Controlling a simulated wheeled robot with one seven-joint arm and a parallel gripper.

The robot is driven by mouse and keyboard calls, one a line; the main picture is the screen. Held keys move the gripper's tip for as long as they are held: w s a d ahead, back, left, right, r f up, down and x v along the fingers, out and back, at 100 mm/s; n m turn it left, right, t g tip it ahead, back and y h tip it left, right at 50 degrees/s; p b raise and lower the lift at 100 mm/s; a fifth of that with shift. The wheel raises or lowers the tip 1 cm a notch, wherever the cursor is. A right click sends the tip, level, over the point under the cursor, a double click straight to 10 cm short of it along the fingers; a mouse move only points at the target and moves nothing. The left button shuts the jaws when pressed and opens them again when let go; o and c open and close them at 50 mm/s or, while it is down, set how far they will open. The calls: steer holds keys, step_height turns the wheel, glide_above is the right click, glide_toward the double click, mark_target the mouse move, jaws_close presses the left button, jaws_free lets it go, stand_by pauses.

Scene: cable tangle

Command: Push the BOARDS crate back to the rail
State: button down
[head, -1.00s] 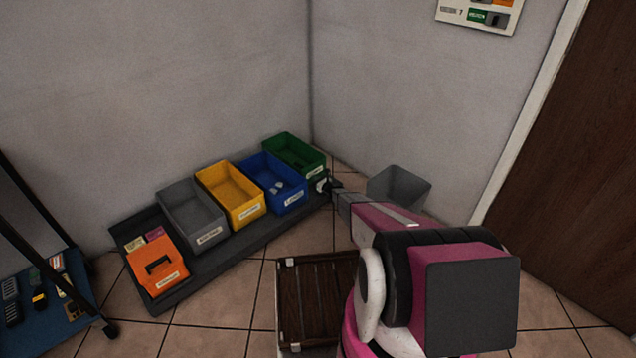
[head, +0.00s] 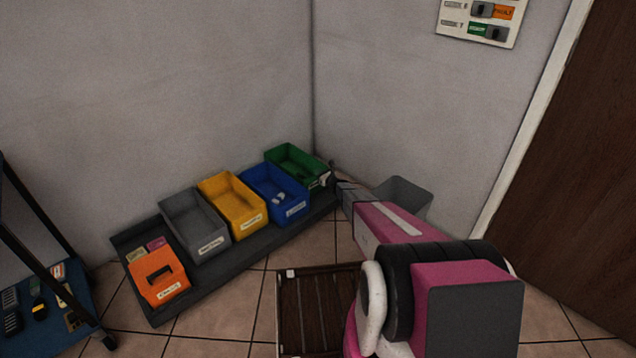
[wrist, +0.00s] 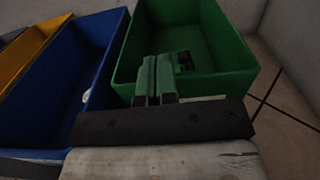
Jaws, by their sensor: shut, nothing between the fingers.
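The green crate (head: 293,152) stands at the far right end of the row, by the wall corner; its label is too blurred to read, so I cannot confirm the word BOARDS. It also shows in the wrist view (wrist: 225,78). My gripper (head: 328,171) is at the front right of this crate. In the wrist view my gripper (wrist: 154,62) is shut and empty, its fingers overlapping the crate's near wall and rim. I cannot tell whether the tips touch it. A small dark item lies inside the crate.
Blue (head: 264,180), yellow (head: 228,186) and grey (head: 187,213) crates stand left of it on the dark low platform (head: 255,245), with an orange box (head: 158,277) at the left end. A grey bin (head: 405,194) and a slatted brown crate (head: 310,300) stand nearby.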

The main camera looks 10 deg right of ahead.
steer(key=r+x, duration=0.2)
steer(key=x, duration=1.9)
steer(key=s+r+n+g, duration=0.3)
steer(key=s+r+n, duration=0.25)
steer(key=s, duration=0.75)
steer(key=s+r+n+g, duration=0.45)
steer(key=s+n, duration=0.25)
steer(key=s, duration=0.6)
steer(key=s+r+n+g, duration=0.3)
steer(key=s+r+n, duration=0.3)
steer(key=s, duration=0.6)
steer(key=s+d+r+n+g+h, duration=0.1)
steer(key=s+d+r+n+h, duration=0.2)
steer(key=s, duration=0.9)
steer(key=s+d+r+n+g+h, duration=0.1)
steer(key=s+d+r+n+h, duration=0.2)
steer(key=s, duration=0.9)
steer(key=s+d+r+n+g+h, duration=0.2)
steer(key=s+d+r+n+h, duration=0.2)
steer(key=s+d, duration=0.4)
steer(key=s, duration=0.4)
steer(key=shift+h, duration=0.3)
